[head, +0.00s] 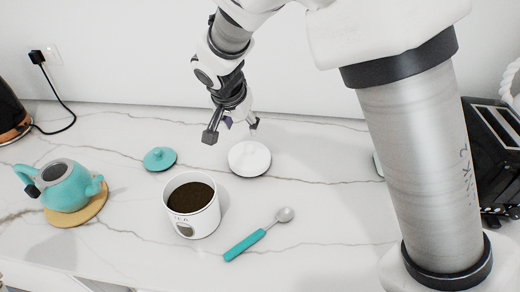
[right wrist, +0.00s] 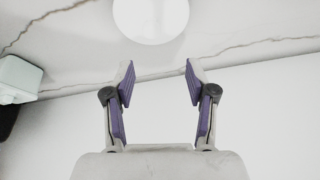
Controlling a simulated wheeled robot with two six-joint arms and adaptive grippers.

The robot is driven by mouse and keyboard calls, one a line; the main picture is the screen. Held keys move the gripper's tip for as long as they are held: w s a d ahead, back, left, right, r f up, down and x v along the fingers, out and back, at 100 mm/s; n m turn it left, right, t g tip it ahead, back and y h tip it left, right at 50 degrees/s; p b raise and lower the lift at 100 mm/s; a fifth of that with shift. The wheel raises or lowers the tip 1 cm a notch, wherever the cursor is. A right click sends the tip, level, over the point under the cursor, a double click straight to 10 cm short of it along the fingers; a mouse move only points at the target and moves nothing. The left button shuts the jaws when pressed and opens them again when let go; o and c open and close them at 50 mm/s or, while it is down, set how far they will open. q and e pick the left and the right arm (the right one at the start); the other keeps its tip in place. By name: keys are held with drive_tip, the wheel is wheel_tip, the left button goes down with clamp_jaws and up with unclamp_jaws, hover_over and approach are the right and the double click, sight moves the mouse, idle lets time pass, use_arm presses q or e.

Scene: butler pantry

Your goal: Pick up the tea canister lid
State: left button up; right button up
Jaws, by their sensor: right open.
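The tea canister lid (head: 250,158) is a white round disc lying on the marble counter, behind and right of the open tea canister (head: 193,212). The canister is white, marked with lettering, and filled with dark tea. In the right wrist view the lid (right wrist: 151,18) is at the top edge, partly cut off, beyond the fingertips. My right gripper (head: 231,131) is open and empty, above the counter just behind and left of the lid. Its spread fingers also show in the right wrist view (right wrist: 158,75). My left gripper is not in view.
A teal teapot (head: 66,187) stands on a round wooden trivet (head: 96,208) at the left. A small teal lid (head: 159,158) lies behind the canister. A teal-handled scoop (head: 247,243) lies in front. A black toaster (head: 494,150) is at the right. The wall is close behind.

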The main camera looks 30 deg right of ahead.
sight(248, 148)
drive_tip(key=shift+x, duration=1)
drive_tip(key=shift+s+f, duration=0.35)
drive_tip(key=shift+s, duration=0.2)
drive_tip(key=shift+s+f, duration=0.35)
drive_tip(key=shift+s, duration=0.2)
drive_tip(key=x, duration=0.3)
drive_tip(key=w+x, duration=0.1)
drive_tip(key=x, duration=0.2)
drive_tip(key=shift+a+f, duration=0.1)
drive_tip(key=shift+a, duration=0.05)
drive_tip(key=shift+s, duration=0.25)
drive_tip(key=shift+c, duration=0.7)
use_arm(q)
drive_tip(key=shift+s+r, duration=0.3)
use_arm(e)
clamp_jaws()
